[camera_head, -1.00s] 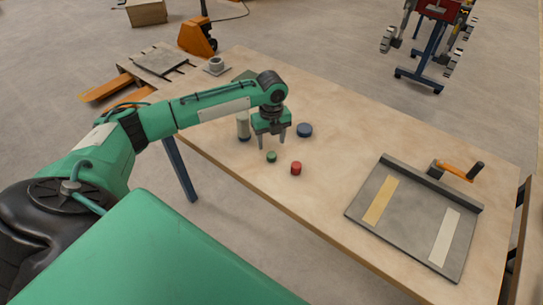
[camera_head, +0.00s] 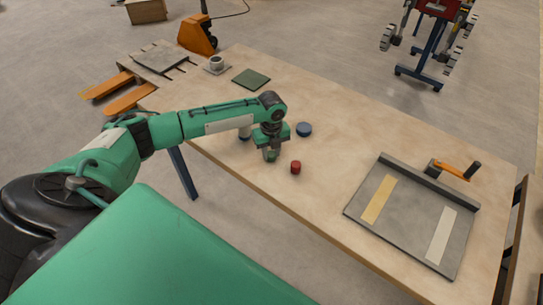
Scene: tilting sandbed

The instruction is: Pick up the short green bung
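The short green bung (camera_head: 271,157) stands on the wooden table (camera_head: 330,215), near its front edge, left of a short red bung (camera_head: 295,167). My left gripper (camera_head: 271,155) points down right over the green bung, with its fingers low around it. The fingers partly cover the bung, and I cannot tell whether they touch it or have closed. My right gripper does not show.
A blue round piece (camera_head: 304,129) lies behind the gripper. A green mat (camera_head: 251,78) lies farther back. A grey tray (camera_head: 459,259) with two strips lies at right.

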